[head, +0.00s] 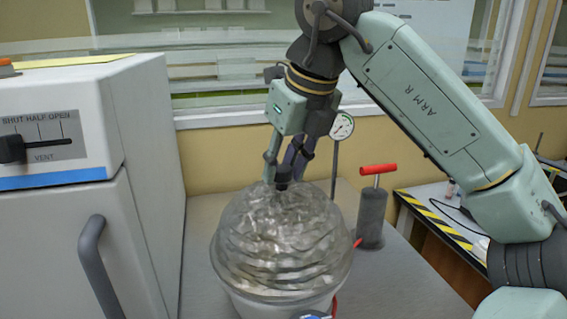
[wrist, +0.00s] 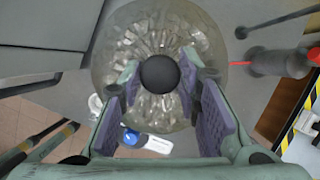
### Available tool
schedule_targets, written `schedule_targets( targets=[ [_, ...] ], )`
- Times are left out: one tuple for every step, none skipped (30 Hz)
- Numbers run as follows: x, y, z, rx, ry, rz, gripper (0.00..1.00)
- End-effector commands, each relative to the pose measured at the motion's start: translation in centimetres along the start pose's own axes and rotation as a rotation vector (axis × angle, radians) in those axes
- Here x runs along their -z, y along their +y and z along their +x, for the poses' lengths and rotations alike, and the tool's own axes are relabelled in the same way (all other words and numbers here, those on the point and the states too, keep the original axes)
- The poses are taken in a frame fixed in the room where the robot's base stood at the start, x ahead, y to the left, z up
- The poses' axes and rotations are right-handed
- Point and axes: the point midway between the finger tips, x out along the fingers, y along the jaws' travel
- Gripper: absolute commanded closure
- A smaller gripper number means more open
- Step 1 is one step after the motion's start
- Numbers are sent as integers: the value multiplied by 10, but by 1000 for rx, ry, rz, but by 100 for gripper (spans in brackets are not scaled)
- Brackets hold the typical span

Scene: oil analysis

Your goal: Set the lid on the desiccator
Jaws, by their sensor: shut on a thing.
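The desiccator lid (head: 282,235) is a clear glass dome with a dark round knob (head: 283,183) on top. In the wrist view the knob (wrist: 160,73) lies between the two fingers. My gripper (head: 284,170) is shut on the knob from above, and its pads also show in the wrist view (wrist: 160,92). The pale desiccator base (head: 283,304) stands on the grey bench directly under the lid. The lid looks upright and roughly centred over the base. I cannot tell whether the rims touch all round; the far side is hidden.
A grey pump with a red handle (head: 372,212) stands close to the right of the desiccator. A gauge (head: 342,126) rises behind it. A white oven (head: 70,180) with a grey handle bounds the left. A blue-capped bottle (wrist: 131,137) is near the front.

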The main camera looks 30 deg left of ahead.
Motion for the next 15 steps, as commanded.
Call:
schedule_targets(
  targets=[
    [0, 0, 1, 0, -2, 0, 100],
    [0, 0, 1, 0, -2, 0, 100],
    [1, 0, 2, 0, -2, 0, 100],
    [1, 0, 2, 0, -2, 0, 100],
    [1, 0, 3, 0, -2, 0, 100],
    [2, 0, 4, 0, -2, 0, 100],
    [2, 0, 4, 0, -2, 0, 100],
    [2, 0, 5, 0, -3, 0, 100],
    [2, 0, 5, 0, -2, 0, 100],
    [2, 0, 6, 0, -2, 0, 100],
    [3, 0, 6, 0, -2, 0, 100],
    [3, 0, 7, 0, -2, 0, 100],
    [3, 0, 8, 0, -2, 0, 100],
    [3, 0, 8, 0, -2, 0, 100],
    [4, 0, 9, 0, -2, 0, 100]
  ],
)
